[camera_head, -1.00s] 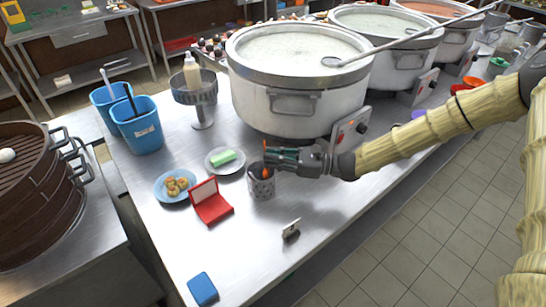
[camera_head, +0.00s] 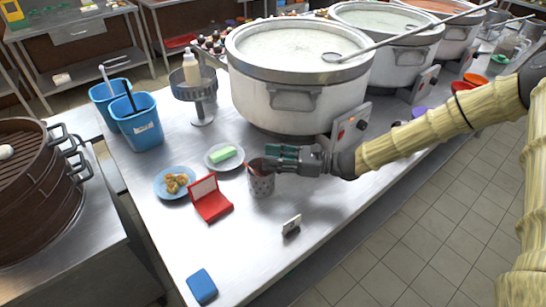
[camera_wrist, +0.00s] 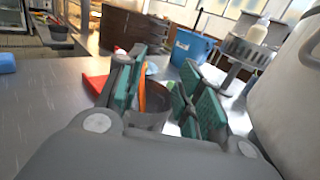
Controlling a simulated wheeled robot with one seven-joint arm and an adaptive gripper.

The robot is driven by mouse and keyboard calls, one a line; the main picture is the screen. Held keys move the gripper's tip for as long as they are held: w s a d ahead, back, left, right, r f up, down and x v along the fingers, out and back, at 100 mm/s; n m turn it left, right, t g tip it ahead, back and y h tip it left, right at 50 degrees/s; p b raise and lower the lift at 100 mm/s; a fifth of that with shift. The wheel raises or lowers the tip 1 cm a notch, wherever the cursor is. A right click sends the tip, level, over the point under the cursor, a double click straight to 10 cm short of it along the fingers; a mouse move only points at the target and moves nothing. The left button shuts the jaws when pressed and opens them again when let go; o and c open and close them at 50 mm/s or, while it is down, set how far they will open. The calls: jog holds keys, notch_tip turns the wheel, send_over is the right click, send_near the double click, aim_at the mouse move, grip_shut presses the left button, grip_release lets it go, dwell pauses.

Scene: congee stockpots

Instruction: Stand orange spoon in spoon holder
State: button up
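The spoon holder (camera_head: 261,186) is a grey dotted metal cup standing upright on the steel counter. In the wrist view the holder (camera_wrist: 153,112) lies beyond and between my fingers. The orange spoon (camera_wrist: 142,82) shows there as an upright orange strip at the cup, close beside my left-hand finger. In the head view only a small reddish bit shows at the cup's left rim; the spoon's lower end is hidden. My gripper (camera_head: 268,160), with green finger pads, is just above the holder's right rim. In the wrist view its fingers (camera_wrist: 165,90) are spread apart, with a clear gap.
A red open box (camera_head: 211,207), a plate with green block (camera_head: 223,166) and a blue plate of snacks (camera_head: 174,193) lie left of the holder. A large stockpot (camera_head: 297,105) stands behind. A small sign (camera_head: 291,225) stands in front. The front counter is mostly clear.

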jog(key=s+d, duration=0.2)
jog(key=d, duration=1)
jog(key=shift+f, duration=0.25)
dwell(0.6)
